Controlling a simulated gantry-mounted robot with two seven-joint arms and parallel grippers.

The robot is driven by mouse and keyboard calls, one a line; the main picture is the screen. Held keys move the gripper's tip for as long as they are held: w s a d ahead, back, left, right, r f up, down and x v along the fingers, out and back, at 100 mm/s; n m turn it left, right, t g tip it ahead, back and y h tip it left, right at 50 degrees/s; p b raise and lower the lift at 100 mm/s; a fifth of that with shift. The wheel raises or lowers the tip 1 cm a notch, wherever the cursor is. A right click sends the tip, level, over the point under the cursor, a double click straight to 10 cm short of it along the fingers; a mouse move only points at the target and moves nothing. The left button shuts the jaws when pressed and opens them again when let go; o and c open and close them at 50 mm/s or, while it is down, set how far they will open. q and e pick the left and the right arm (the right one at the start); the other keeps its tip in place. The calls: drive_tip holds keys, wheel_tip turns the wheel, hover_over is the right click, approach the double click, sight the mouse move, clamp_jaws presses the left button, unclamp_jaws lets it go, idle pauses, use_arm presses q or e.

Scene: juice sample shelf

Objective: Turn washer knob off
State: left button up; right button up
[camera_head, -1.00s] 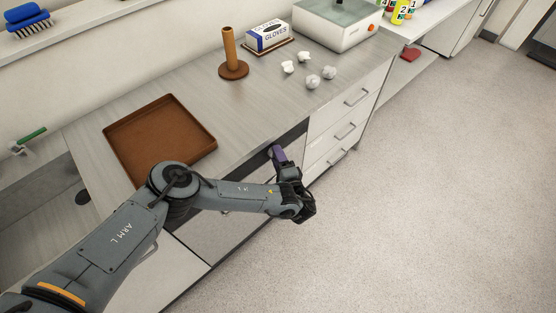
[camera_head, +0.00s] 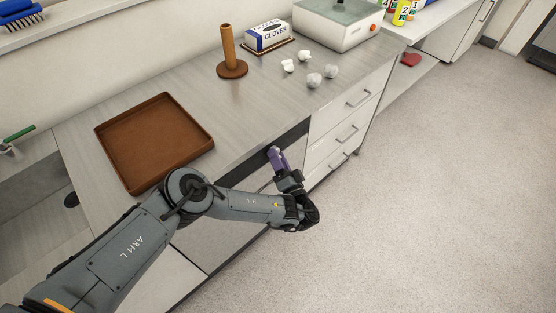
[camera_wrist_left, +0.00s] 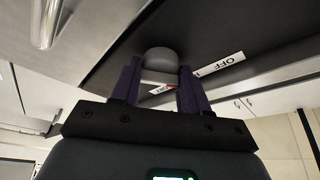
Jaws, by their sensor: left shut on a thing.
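The washer knob (camera_wrist_left: 160,60) is a grey rounded knob on a dark panel in the left wrist view. An OFF label (camera_wrist_left: 219,64) is on the panel to its right, and a small red mark shows just below the knob. My left gripper (camera_wrist_left: 158,78) has its purple fingers on both sides of the knob and is shut on it. In the head view my left gripper (camera_head: 273,153) reaches the dark panel (camera_head: 292,139) under the counter's front edge; the knob is hidden there. My right gripper is not in view.
A brown tray (camera_head: 205,148), a brown post on a base (camera_head: 229,52), a glove box (camera_head: 268,36) and several crumpled white pieces (camera_head: 314,80) are on the counter. Drawers (camera_head: 345,133) with handles are right of the panel. The floor (camera_head: 430,200) is clear.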

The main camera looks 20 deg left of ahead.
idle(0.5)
use_arm(q)
drive_tip(key=o, duration=1.1)
drive_tip(key=shift+c, duration=0.2)
drive_tip(key=p+v, duration=0.6)
drive_tip(key=v, duration=0.5)
